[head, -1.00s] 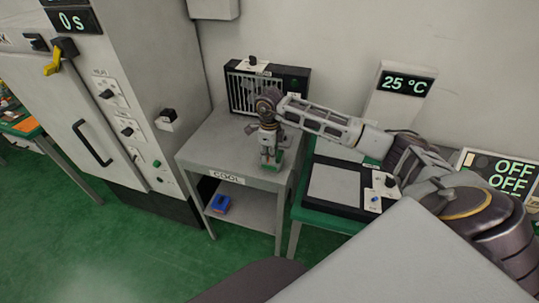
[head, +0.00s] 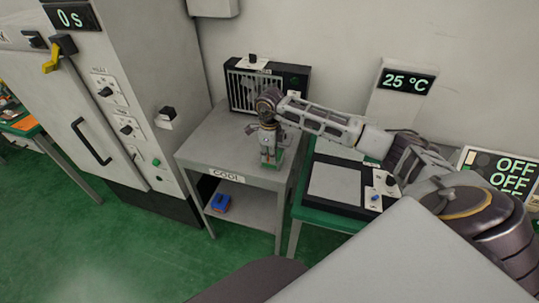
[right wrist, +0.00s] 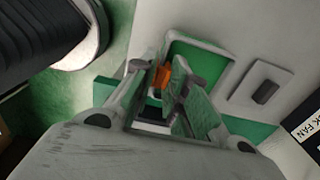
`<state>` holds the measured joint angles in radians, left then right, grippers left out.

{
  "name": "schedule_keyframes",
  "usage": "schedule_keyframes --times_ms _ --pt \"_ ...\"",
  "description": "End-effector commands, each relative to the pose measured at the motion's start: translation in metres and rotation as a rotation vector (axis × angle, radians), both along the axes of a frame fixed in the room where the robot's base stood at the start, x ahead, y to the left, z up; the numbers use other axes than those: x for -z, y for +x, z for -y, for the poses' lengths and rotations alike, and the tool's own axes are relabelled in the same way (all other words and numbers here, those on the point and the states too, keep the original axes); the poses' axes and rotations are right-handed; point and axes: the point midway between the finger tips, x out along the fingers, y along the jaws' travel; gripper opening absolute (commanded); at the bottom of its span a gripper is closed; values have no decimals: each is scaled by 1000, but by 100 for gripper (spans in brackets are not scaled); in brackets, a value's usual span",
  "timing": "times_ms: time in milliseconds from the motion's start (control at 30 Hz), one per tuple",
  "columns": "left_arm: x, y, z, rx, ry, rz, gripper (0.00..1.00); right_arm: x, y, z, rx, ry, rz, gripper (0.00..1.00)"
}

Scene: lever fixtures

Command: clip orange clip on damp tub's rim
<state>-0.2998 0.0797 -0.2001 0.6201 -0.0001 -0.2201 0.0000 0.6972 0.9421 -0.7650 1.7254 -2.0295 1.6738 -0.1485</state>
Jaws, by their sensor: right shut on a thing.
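My right gripper (head: 268,160) points down over the grey table marked COOL. In the right wrist view its fingers (right wrist: 168,88) are shut on the orange clip (right wrist: 164,78), which is partly hidden between them. A green, pale-edged, box-like thing (right wrist: 206,50), which looks like the tub, lies just beyond the fingertips. I cannot tell whether the clip touches the rim. My left gripper is not in view.
The COOL table (head: 214,150) has a fan (head: 270,88) at its back and a blue thing (head: 221,202) on its lower shelf. A tall cabinet (head: 135,100) stands left. A green table with a black-framed plate (head: 335,186) stands right. The table's left part is clear.

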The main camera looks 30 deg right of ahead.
Motion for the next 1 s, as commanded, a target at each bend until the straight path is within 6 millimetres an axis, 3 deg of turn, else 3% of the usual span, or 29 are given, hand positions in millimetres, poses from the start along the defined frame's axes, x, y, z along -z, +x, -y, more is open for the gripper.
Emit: schedule_keyframes --times_ms 600,633,800,1000 --pt "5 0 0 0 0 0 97 5 0 0 0 0 0 7" --pt "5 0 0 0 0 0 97 5 0 0 0 0 0 19" --pt "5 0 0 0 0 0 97 5 0 0 0 0 0 40" --pt "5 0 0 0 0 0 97 5 0 0 0 0 0 40"
